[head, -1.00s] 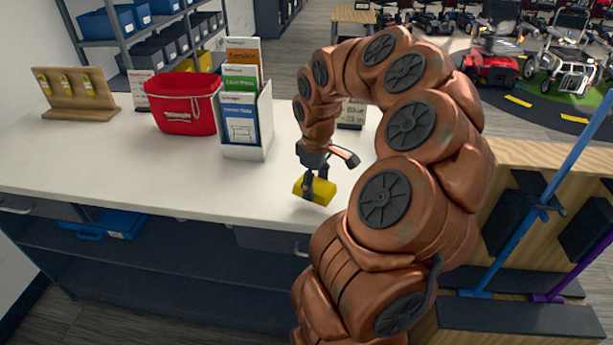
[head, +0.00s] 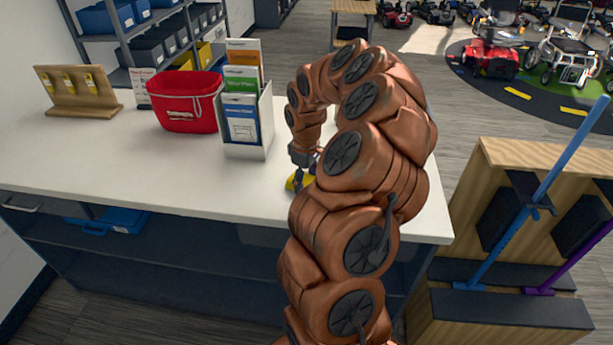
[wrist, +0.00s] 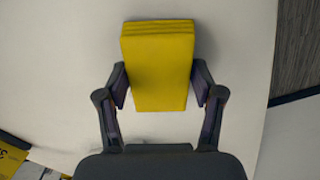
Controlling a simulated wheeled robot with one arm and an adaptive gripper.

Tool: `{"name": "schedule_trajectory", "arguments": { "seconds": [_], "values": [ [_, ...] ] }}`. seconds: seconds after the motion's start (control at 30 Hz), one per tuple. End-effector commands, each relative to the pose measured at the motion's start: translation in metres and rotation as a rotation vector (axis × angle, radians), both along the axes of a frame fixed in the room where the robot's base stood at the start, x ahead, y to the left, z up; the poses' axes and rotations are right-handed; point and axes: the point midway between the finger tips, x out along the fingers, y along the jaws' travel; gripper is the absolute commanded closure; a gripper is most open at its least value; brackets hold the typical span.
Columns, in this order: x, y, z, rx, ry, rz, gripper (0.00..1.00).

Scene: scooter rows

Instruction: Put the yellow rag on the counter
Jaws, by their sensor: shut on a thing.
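The yellow rag (wrist: 158,70) is a folded block between the two fingers of my gripper (wrist: 160,88) in the wrist view. My gripper is shut on it, one finger against each side. In the head view the rag (head: 293,182) shows as a small yellow patch low over the white counter (head: 210,182), mostly hidden by my arm. My gripper (head: 300,178) points down there. I cannot tell whether the rag touches the counter top.
A brochure holder (head: 247,125) stands on the counter left of my gripper. A red bucket (head: 187,105) and a wooden stand with yellow items (head: 77,92) are farther left. The counter front left of the rag is clear. A cane rack (head: 510,300) stands at right.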

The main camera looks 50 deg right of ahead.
Motion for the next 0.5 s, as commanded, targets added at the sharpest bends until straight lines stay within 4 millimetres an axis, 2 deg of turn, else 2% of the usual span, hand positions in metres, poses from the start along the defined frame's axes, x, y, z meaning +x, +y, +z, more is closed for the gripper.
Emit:
{"name": "schedule_trajectory", "arguments": {
  "seconds": [0.27, 0.3, 0.5],
  "values": [
    [-0.0001, -0.0005, -0.0024, -0.001, 0.000, -0.001, 0.61],
    [-0.0001, -0.0004, -0.0028, -0.001, 0.000, -0.001, 0.32],
    [-0.0002, -0.0005, -0.0019, -0.001, 0.000, -0.001, 0.11]
  ]
}}
